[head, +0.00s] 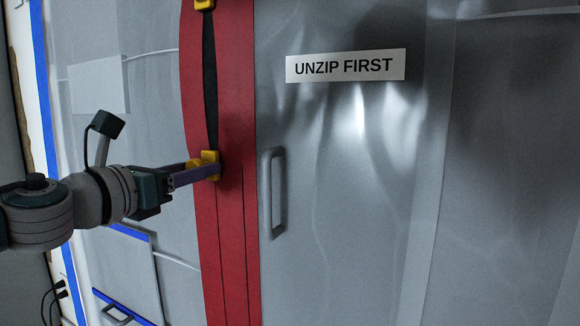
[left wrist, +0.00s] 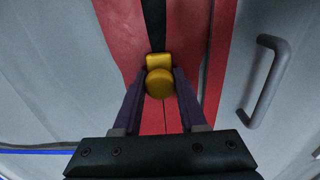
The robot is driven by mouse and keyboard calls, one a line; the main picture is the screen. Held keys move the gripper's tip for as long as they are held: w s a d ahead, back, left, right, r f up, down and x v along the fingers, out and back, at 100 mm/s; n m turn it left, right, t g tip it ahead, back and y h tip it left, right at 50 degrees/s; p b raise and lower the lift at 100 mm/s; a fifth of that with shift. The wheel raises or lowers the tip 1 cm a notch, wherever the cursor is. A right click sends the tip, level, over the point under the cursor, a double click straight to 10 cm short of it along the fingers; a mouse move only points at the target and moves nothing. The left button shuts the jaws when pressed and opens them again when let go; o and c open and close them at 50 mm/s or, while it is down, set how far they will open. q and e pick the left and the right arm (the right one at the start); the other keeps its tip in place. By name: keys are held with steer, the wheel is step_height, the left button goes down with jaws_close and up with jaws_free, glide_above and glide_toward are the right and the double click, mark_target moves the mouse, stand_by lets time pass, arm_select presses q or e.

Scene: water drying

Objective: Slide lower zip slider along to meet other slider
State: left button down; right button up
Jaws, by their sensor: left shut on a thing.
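A red zip strip (head: 235,95) runs down the grey plastic sheet. The lower yellow slider (head: 210,160) sits on it at mid-height in the head view. The other yellow slider (head: 205,4) is at the top edge of that view, partly cut off. Between them the zip is parted and shows a dark gap (head: 210,85); below the lower slider the strip is closed. My left gripper (head: 207,168) is shut on the lower slider. In the left wrist view the slider's round yellow knob (left wrist: 160,84) is between the two purple fingers. My right gripper is not in view.
A grey handle (head: 273,193) stands out just right of the red strip and also shows in the left wrist view (left wrist: 268,84). A sign reading "UNZIP FIRST" (head: 345,66) is on the sheet at upper right. Blue tape (head: 50,130) edges the sheet at left.

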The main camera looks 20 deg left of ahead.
arm_select(q)
step_height(320, 180, up, 22)
steer(key=p, duration=2.1)
steer(key=shift+c, duration=2.3)
jaws_free()
steer(key=s+b, duration=0.1)
steer(key=s, duration=0.9)
steer(key=shift+a, duration=0.35)
